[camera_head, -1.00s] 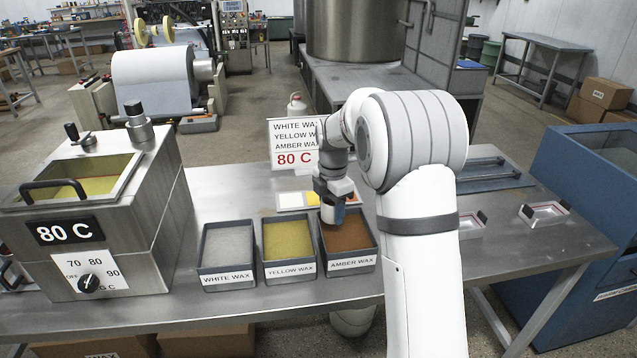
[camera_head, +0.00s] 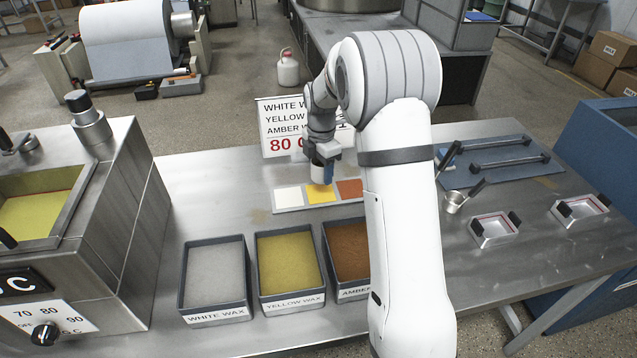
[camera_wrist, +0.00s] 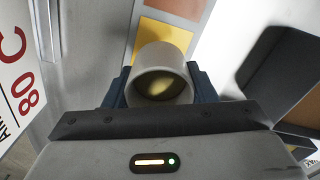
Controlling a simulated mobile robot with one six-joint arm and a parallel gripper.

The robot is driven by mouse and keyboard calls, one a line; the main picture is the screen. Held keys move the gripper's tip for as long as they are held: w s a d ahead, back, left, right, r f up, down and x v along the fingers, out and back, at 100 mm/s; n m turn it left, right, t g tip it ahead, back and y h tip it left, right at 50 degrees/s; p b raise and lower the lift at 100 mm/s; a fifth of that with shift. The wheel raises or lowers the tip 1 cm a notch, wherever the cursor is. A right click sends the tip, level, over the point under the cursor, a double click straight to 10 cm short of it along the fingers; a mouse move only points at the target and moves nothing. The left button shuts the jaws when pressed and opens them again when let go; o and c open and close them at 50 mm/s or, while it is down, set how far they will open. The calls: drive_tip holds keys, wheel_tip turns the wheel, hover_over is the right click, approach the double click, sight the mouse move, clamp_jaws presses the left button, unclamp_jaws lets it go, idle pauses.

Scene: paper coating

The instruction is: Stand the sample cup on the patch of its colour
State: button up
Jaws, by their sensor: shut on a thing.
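The sample cup (camera_wrist: 160,62) is pale grey and round, with something yellowish inside. My gripper (camera_wrist: 160,88) is shut on it, one blue finger on each side. In the head view my gripper (camera_head: 323,174) holds the cup (camera_head: 317,175) upright at the yellow patch (camera_head: 321,196). The yellow patch also shows partly behind the cup in the wrist view (camera_wrist: 160,34). I cannot tell whether the cup touches the patch. The white patch (camera_head: 289,198) is to its left and the amber patch (camera_head: 349,189) to its right, on one strip.
Trays of white wax (camera_head: 215,275), yellow wax (camera_head: 288,265) and amber wax (camera_head: 347,252) stand in front of the strip. A sign (camera_head: 277,125) stands behind it. A steel heated tank (camera_head: 130,190) is at left. A small ladle cup (camera_head: 455,203) and metal frames (camera_head: 494,230) are at right.

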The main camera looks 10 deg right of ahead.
sight(320, 194)
drive_tip(key=shift+s+a+f, duration=0.1)
drive_tip(key=shift+a+f, duration=0.05)
drive_tip(key=shift+f, duration=2.7)
drive_tip(key=shift+f, duration=0.2)
drive_tip(key=o, duration=1)
drive_tip(key=shift+r, duration=0.1)
drive_tip(key=shift+c, duration=0.2)
